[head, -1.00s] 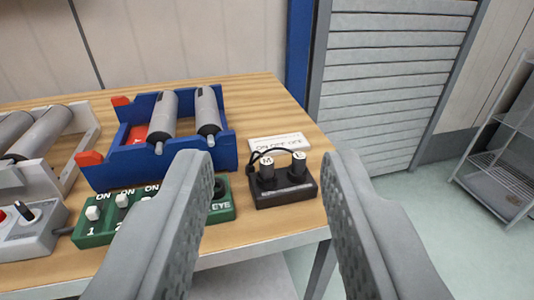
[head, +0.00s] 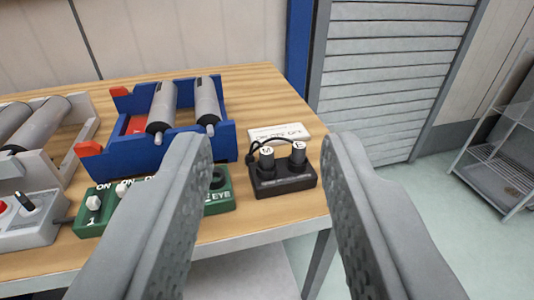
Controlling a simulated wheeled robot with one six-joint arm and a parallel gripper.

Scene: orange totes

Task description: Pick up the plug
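A black socket box (head: 285,184) sits near the right front corner of the wooden table. Two grey cylindrical plugs stand upright in it: the left plug (head: 267,158) is marked M, and the right plug (head: 298,153) has a letter that is hard to read. A black cable loops from the box's left side over the plugs. My gripper (head: 268,150) is open and empty. Its two grey fingers stand well apart in the foreground, with the socket box between them in the picture, farther off.
A blue roller frame (head: 165,150) with grey rollers stands left of the box. A green switch box (head: 217,196) is partly hidden by my left finger. A white labelled plate (head: 275,134) lies behind the socket box. A grey control box (head: 30,222) is at far left.

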